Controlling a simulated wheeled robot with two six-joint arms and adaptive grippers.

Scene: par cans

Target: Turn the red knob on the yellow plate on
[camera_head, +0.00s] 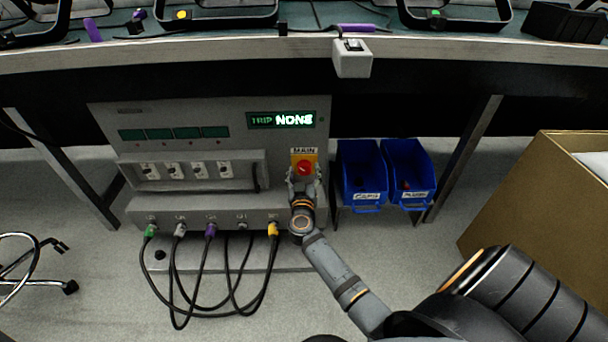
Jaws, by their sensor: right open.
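The red knob (304,168) sits on a yellow plate (296,158) under a label reading MAIN, at the right side of a grey panel box (220,114). My right gripper (304,180) is open just in front of the knob, with its fingers at the plate's lower part, one on each side. I cannot tell whether the fingers touch the knob. The display (282,120) above the plate reads TRIP NONE. My left gripper is not in view.
Two blue bins (362,190) hang right of the panel. Several cables (205,280) loop from its lower front. A cardboard box (545,170) stands at the right. A table edge (200,55) runs above, with a small switch box (352,60) on it.

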